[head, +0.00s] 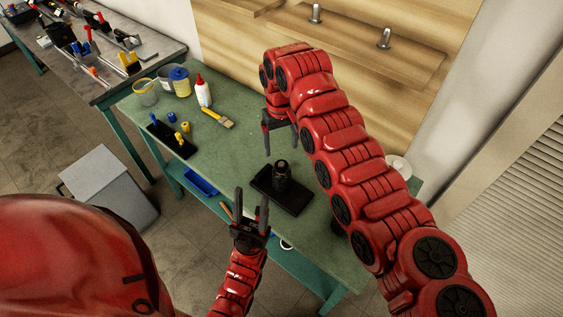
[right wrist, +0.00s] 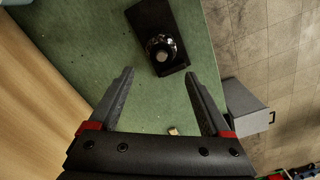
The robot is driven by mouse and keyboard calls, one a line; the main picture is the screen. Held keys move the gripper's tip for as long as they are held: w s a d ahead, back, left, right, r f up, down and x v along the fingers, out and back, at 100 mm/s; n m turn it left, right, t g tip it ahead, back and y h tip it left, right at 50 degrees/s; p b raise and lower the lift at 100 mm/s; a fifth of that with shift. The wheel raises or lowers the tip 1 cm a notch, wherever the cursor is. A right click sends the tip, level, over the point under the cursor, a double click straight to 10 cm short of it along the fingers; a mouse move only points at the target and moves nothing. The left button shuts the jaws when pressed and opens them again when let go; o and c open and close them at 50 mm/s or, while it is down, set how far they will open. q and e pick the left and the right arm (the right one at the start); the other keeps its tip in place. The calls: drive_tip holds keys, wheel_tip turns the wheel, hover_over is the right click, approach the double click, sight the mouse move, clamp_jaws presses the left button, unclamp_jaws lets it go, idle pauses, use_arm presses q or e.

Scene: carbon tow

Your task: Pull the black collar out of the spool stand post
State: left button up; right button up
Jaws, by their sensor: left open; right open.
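The spool stand is a black rectangular base (head: 291,200) on the green table with an upright dark post. The black collar (head: 281,170) appears to sit around the post; black on black, its edges are hard to separate. In the right wrist view the collar (right wrist: 153,47) is a dark ring around a paler grey post top (right wrist: 162,57). My left gripper (head: 251,193) is open and empty, in front and left of the stand, fingers pointing up. My right gripper (head: 281,145) is open and empty, behind and above the stand; its wrist view (right wrist: 159,74) shows the stand beyond the fingertips.
A second black plate (head: 182,147) with blue and yellow pieces lies left. A grey bin (head: 108,187) is on the floor. The green table (head: 235,150) is clear around the stand.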

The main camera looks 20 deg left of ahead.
sight(281, 162)
drive_tip(key=shift+f, duration=0.6)
drive_tip(key=shift+s+f+p, duration=0.15)
drive_tip(key=shift+f+p, duration=0.3)
drive_tip(key=shift+p, duration=0.2)
wheel_tip(281, 162, down, 4)
drive_tip(key=shift+s+d+r+p, duration=0.1)
drive_tip(key=shift+r+p, duration=0.05)
drive_tip(key=shift+p, duration=1.05)
drive_tip(key=shift+f, duration=0.4)
clamp_jaws()
